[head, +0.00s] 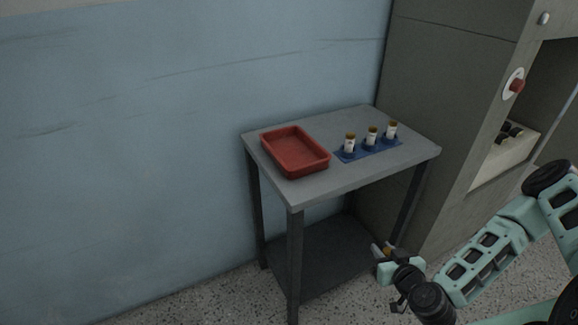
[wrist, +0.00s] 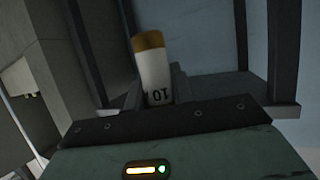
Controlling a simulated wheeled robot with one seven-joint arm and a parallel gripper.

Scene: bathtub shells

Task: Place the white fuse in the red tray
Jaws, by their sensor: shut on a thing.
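The fuse's lower part is hidden between the jaws. The red tray (head: 318,172) lies empty on the left part of the table top. It does not show in the wrist view.
The grey table (head: 306,194) stands against a blue wall. Three white fuses with brass caps stand on a blue holder (head: 377,150) right of the tray. A grey cabinet (head: 447,70) with a red knob (head: 517,86) and an open recess stands at the right. The front table edge and legs are near my gripper.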

